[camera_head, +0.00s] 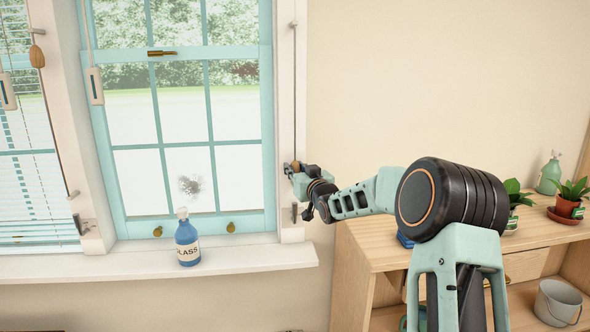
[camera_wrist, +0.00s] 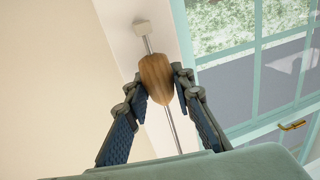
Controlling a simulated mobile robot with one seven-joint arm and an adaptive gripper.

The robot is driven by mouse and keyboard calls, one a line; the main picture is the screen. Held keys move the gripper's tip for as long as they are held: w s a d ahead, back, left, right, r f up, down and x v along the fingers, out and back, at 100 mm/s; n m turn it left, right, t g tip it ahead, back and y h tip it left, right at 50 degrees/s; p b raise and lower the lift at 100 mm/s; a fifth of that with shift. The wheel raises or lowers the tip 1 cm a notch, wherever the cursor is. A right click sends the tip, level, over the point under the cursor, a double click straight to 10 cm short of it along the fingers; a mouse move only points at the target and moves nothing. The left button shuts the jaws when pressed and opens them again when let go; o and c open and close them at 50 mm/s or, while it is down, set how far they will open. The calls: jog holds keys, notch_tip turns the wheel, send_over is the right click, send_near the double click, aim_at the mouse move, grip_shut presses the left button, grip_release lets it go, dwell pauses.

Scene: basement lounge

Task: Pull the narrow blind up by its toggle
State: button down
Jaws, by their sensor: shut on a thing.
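In the head view my gripper (camera_head: 293,168) is at the right white frame of the middle window, and largely hides the toggle. A second wooden toggle (camera_head: 37,56) hangs at the left, beside a slatted blind (camera_head: 22,150).
A blue spray bottle labelled GLASS (camera_head: 187,240) stands on the white sill (camera_head: 120,266). A wooden shelf unit (camera_head: 385,255) with potted plants (camera_head: 568,200), a pale green bottle (camera_head: 549,174) and a grey bucket (camera_head: 557,302) stands at the right. The wall above it is bare.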

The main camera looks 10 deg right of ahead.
jog(key=shift+f, duration=0.45)
jog(key=c, duration=1.8)
grip_release()
jog(key=shift+c, duration=0.2)
jog(key=shift+o, duration=1.2)
jog(key=shift+r, duration=0.15)
jog(key=shift+r, duration=0.1)
jog(key=s+d, duration=0.2)
jog(key=s, duration=0.9)
jog(key=shift+s+d, duration=0.2)
jog(key=shift+s, duration=0.2)
